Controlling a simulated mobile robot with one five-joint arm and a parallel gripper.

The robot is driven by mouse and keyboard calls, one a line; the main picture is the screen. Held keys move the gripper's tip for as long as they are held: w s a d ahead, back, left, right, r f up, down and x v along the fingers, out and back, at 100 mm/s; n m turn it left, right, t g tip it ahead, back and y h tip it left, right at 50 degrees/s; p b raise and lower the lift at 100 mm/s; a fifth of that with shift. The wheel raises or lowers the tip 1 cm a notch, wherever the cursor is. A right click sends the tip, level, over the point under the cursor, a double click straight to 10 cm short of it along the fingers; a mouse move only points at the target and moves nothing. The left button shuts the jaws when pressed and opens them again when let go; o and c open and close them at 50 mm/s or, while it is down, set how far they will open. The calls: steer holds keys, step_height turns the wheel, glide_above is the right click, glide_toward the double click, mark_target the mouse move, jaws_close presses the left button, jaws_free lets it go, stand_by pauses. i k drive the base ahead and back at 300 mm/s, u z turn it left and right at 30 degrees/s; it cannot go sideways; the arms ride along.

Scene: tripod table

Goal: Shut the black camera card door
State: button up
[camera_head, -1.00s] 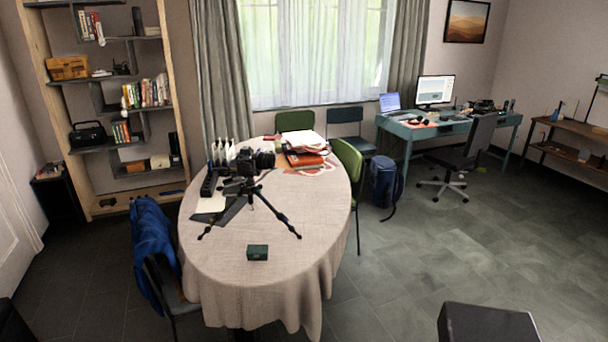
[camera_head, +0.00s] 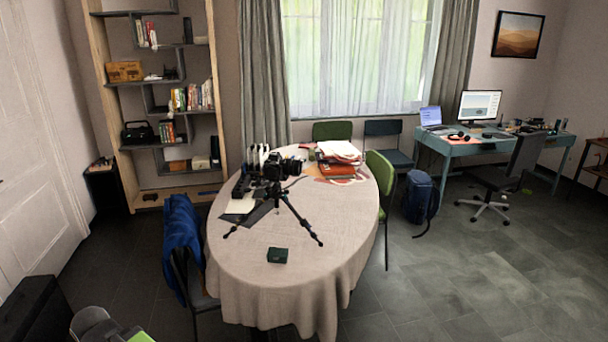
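The black camera (camera_head: 278,168) sits on a small black tripod (camera_head: 278,203) on the oval table (camera_head: 265,290) with a beige cloth. The camera is small in the view, and I cannot make out its card door or whether that door is open.
A small dark green box (camera_head: 277,255) lies on the near part of the table. Papers and red folders (camera_head: 341,160) lie at the far right. A chair with a blue jacket (camera_head: 184,245) stands at the left edge, a green chair (camera_head: 381,182) at the right. Floor (camera_head: 450,280) is clear at the right.

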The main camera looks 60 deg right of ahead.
mark_target(272, 171)
steer(key=z, duration=0.25)
steer(key=i, duration=1)
